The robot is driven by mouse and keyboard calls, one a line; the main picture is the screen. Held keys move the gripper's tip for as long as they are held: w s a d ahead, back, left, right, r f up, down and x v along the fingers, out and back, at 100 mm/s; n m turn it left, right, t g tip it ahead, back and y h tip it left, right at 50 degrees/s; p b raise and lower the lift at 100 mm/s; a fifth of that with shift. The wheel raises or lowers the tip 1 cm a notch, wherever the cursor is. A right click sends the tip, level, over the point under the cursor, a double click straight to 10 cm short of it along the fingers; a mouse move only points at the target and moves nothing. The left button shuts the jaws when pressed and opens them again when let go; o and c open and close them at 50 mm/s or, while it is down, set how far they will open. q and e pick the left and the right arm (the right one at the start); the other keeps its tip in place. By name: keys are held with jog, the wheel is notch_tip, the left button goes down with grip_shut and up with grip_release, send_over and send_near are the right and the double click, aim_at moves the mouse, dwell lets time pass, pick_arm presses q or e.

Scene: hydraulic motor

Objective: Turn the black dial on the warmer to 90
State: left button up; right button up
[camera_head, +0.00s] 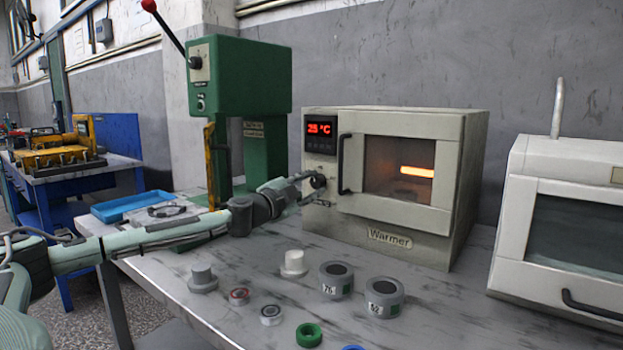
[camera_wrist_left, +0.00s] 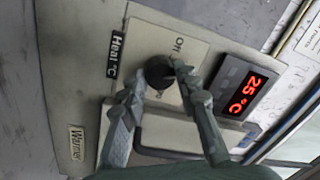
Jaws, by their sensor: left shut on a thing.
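The warmer (camera_head: 400,220) is a cream box oven on the table with a glass door, a glowing element inside and a red display (camera_head: 320,129) reading 25 °C. The black dial (camera_head: 318,181) is on its front panel below the display. In the left wrist view the dial (camera_wrist_left: 159,72) sits between my fingertips, with "OFF" printed beside it and a "Heat °C" label nearby. My left gripper (camera_head: 312,181) reaches in from the left and is shut on the dial; the fingers partly hide the dial's markings. My right gripper is not in view.
The black door handle (camera_head: 344,164) is just right of the dial. A green press (camera_head: 240,110) stands left of the warmer. Several small cylinders and rings, such as a grey one (camera_head: 384,297), lie in front. A second cream cabinet (camera_head: 565,220) stands at right.

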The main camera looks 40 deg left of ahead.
pick_arm(q)
jog(key=m+p, duration=0.1)
jog(key=m, duration=0.2)
jog(key=shift+m+p, duration=0.4)
jog(key=shift+m, duration=0.6)
jog(key=m+p, duration=0.1)
jog(key=m, duration=0.3)
jog(key=shift+m+h, duration=0.3)
jog(key=shift+m, duration=0.1)
jog(key=m+p, duration=0.1)
jog(key=m, duration=0.2)
jog(key=shift+a+m, duration=0.1)
jog(key=shift+m, duration=0.3)
jog(key=shift+m+h+p, duration=0.3)
jog(key=shift+m+h, duration=0.1)
jog(key=shift+m, duration=2.2)
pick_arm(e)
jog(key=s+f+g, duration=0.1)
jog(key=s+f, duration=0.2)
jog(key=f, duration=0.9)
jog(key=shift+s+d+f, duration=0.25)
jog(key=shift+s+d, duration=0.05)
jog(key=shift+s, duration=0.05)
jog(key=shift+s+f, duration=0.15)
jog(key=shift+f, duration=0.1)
